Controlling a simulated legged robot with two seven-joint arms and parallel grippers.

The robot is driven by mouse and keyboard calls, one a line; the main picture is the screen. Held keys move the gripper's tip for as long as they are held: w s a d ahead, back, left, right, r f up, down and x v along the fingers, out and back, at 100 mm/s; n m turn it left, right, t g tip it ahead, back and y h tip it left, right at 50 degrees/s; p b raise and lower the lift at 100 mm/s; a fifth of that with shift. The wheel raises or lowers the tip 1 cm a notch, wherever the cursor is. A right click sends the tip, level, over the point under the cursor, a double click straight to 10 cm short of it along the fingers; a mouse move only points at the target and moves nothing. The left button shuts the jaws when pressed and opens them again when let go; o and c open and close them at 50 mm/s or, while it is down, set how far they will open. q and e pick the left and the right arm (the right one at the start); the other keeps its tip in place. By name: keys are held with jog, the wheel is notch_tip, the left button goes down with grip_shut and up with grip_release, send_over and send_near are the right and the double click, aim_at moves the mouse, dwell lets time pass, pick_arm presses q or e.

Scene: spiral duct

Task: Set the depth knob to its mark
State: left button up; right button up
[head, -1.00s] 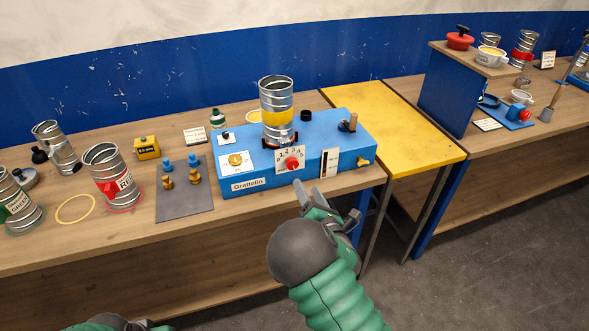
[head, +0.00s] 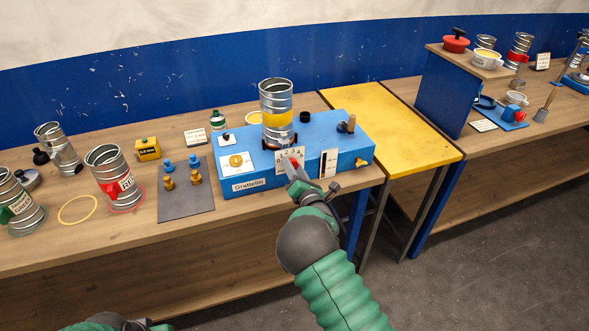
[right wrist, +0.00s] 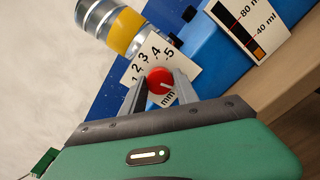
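The depth knob is a red round knob (right wrist: 160,80) on a white dial plate (right wrist: 150,61) numbered 1 to 5, with "mm" below it. It is on the front of the blue machine labelled Grattelin (head: 330,139). In the head view the red knob (head: 294,162) is partly hidden by my right gripper (head: 289,169). In the right wrist view my right gripper (right wrist: 160,86) has its fingers apart, one on each side of the knob, with small gaps showing. I cannot read the knob's pointer clearly. Only a piece of my left arm shows at the bottom left.
A metal can with a yellow band (head: 277,115) stands on the machine. A black-and-white ml scale (head: 328,163) is just right of the dial, with a brass tap (head: 362,162) beyond. A grey mat (head: 185,192) with small knobs lies to the left. The yellow table (head: 400,130) is clear.

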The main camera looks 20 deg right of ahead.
jog(key=shift+a+f, duration=0.15)
jog(key=shift+a, duration=0.05)
grip_shut()
jog(key=shift+d, duration=0.15)
jog(key=shift+f+m, duration=0.1)
jog(key=shift+m, duration=0.2)
